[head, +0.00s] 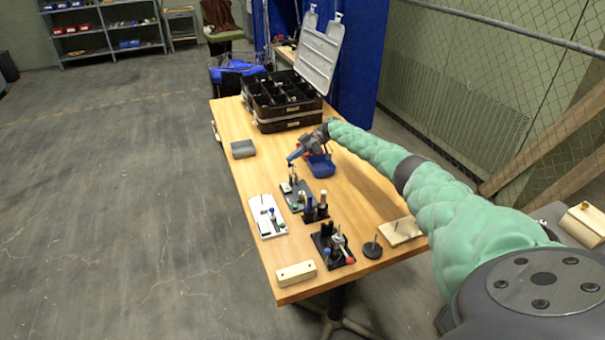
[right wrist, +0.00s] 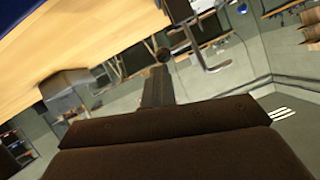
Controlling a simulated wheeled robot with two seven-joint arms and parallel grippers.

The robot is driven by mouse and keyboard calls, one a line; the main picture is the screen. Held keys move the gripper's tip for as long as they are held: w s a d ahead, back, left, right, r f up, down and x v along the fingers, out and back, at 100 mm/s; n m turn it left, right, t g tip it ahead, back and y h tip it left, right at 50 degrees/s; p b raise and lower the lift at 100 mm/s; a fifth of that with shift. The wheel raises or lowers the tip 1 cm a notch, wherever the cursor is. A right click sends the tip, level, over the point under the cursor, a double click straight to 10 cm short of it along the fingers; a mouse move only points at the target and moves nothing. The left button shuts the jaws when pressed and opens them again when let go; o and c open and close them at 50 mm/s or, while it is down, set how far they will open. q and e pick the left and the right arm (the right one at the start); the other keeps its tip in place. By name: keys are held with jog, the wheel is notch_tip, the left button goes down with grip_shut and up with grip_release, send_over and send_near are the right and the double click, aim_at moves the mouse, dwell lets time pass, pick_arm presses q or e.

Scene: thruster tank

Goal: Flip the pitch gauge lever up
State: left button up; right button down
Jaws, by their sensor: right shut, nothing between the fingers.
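I cannot tell for certain which small part is the pitch gauge lever. A grey board (head: 307,187) with small upright parts sits on the table just below my right gripper. A white board (head: 257,207) with a thin upright pin and small dark, blue and green parts lies to its left. My right gripper (head: 291,160) points down and left above the far end of the grey board. It is shut with nothing in it; whether it touches a part below is too small to tell. My left gripper is not in view.
The wooden table (head: 236,120) also bears a blue bin (head: 322,168), a grey box (head: 243,149), black stands (head: 327,255) with small tools, a wooden block (head: 296,273) and a black organizer case (head: 283,126). The right wrist view shows a large brown surface (right wrist: 170,150).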

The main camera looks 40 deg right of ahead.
pick_arm(q)
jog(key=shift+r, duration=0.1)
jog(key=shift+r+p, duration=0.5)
jog(key=shift+p, duration=0.05)
pick_arm(e)
jog(key=shift+r, duration=0.8)
